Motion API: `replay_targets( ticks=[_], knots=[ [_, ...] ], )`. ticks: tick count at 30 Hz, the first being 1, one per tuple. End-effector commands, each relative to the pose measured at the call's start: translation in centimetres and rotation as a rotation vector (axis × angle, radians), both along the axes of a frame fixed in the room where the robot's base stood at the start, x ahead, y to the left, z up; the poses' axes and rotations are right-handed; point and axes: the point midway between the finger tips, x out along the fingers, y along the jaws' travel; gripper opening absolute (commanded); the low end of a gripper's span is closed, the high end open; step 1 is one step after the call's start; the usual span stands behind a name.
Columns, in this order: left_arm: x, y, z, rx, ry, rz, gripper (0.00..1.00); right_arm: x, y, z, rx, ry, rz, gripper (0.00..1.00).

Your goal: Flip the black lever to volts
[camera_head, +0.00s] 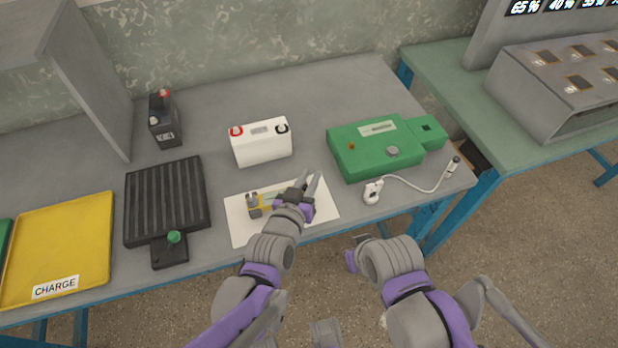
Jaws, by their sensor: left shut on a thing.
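A yellow and grey device (257,202) lies on a white mat (241,227) near the front of the table. My left gripper (311,183) reaches over the right part of the mat, at the right end of this device. It is shut on the device, but its hand hides the exact point of contact. I cannot clearly make out the black lever or any volts marking.
A white battery (262,146) stands behind the mat. A green box (372,168) with a cabled probe (373,192) is to the right. A black ribbed plate (139,221), a dark battery (167,136) and a yellow tray (72,246) marked CHARGE are left.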

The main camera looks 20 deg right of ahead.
Motion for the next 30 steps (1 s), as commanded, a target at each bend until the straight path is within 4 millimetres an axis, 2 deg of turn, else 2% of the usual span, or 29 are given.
replay_targets(
  ticks=[2, 3, 7, 19, 30],
  knots=[
    [-0.1, 0.0, -0.1, 0.001, 0.004, 0.0, 0.0, 0.0, 0.0, 0.0, 0.0, 0.0, 0.0, 0.0],
    [-0.1, 0.0, -0.1, 0.001, 0.004, 0.0, 0.29, 0.0, 0.0, 0.0, 0.0, 0.0, 0.0, 0.0],
    [0.0, 0.0, -0.1, 0.001, 0.003, 0.0, 0.52, 0.0, 0.0, 0.0, 0.0, 0.0, 0.0, 0.0],
    [-0.5, 0.4, 0.2, 0.0, 0.002, 0.0, 0.52, 0.0, 0.0, 0.1, 0.0, 0.0, 0.0, 0.0],
    [-5.6, 3.9, 2.0, 0.001, 0.002, 0.001, 0.52, 0.1, 0.0, 1.0, 0.0, -0.003, 0.0, 0.0]
  ],
)
